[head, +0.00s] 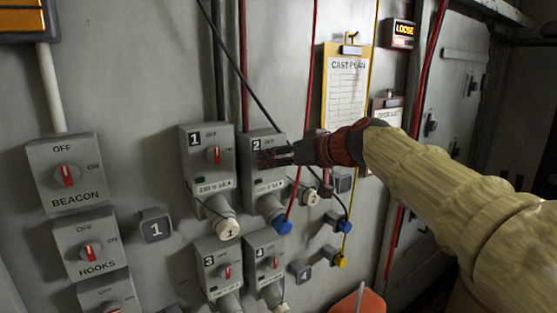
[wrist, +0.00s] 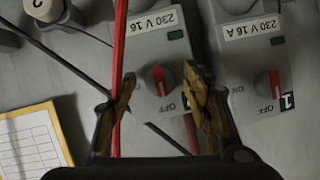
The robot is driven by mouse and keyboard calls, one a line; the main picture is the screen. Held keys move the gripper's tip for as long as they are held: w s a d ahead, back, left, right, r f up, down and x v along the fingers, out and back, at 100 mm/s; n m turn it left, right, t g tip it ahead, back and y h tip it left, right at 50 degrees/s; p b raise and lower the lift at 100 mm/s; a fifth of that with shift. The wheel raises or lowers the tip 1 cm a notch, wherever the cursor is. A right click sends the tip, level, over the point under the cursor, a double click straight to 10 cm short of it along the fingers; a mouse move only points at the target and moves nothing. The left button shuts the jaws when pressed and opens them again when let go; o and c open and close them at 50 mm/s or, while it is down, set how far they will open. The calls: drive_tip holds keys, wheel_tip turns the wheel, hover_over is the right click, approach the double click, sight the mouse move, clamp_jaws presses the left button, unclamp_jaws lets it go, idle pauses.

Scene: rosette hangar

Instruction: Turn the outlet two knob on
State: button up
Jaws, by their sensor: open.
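The outlet two box (head: 268,187) is on the wall right of outlet one (head: 197,165). My gripper (head: 276,157) is in front of it in the head view and hides its knob there. In the wrist view the picture is upside down. The outlet two knob (wrist: 157,81), grey with a red pointer, shows between my open fingertips (wrist: 161,84). The pointer is about upright, toward the OFF marking below it. I cannot tell how deep the fingers are or whether they touch the knob. Outlet one's knob (wrist: 269,84) is at the right.
A red cable (wrist: 119,60) runs by the left finger in the wrist view. A thin black cable crosses behind the fingers. Outlets three (head: 211,262) and four (head: 268,247) are below. A yellow cast plan board (head: 345,95) hangs to the right.

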drive_tip(key=shift+c, duration=1.4)
drive_tip(key=c, duration=0.9)
